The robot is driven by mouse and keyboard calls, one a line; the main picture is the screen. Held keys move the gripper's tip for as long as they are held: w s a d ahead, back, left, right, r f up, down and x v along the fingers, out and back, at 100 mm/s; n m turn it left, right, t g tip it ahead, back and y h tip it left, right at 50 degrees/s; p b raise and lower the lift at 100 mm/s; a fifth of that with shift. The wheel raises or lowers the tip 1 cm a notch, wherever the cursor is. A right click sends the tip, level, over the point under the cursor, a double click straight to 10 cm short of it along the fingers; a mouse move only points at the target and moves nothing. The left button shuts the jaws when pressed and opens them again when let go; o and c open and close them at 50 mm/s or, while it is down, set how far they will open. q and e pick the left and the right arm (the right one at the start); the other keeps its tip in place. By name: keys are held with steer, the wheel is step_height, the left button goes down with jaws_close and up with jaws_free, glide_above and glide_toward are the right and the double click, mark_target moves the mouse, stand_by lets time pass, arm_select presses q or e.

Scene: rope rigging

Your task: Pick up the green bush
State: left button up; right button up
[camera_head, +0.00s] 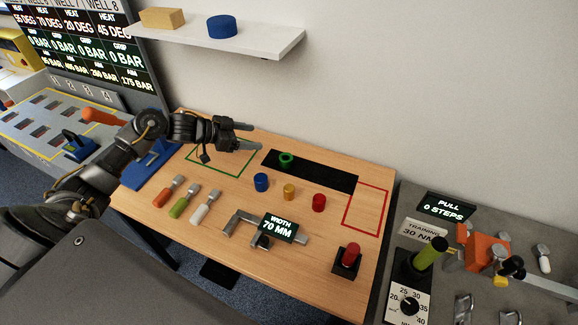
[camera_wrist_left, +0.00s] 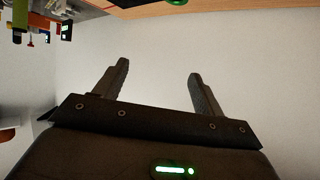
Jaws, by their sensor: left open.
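The green bush (camera_head: 286,160) is a short ring standing on the black strip (camera_head: 330,178) of the wooden table, near the strip's left end. In the left wrist view a bit of green (camera_wrist_left: 149,2), likely the bush, shows at the top edge, mostly cut off. My left gripper (camera_head: 258,137) is open and empty, to the left of the green bush in the picture and apart from it. In the left wrist view its two fingers (camera_wrist_left: 158,68) are spread with nothing between them. My right gripper is in neither view.
Blue (camera_head: 261,182), yellow (camera_head: 289,192) and red (camera_head: 319,203) cylinders stand in front of the strip. A wall shelf (camera_head: 265,40) is above. A red-outlined area (camera_head: 366,210) is empty.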

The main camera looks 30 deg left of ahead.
arm_select(q)
steer(key=b, duration=0.9)
glide_toward(290, 158)
steer(key=s+a, duration=0.2)
steer(key=shift+s+a+r, duration=0.1)
steer(key=shift+s+a, duration=0.1)
steer(key=shift+a, duration=0.2)
steer(key=shift+p, duration=0.35)
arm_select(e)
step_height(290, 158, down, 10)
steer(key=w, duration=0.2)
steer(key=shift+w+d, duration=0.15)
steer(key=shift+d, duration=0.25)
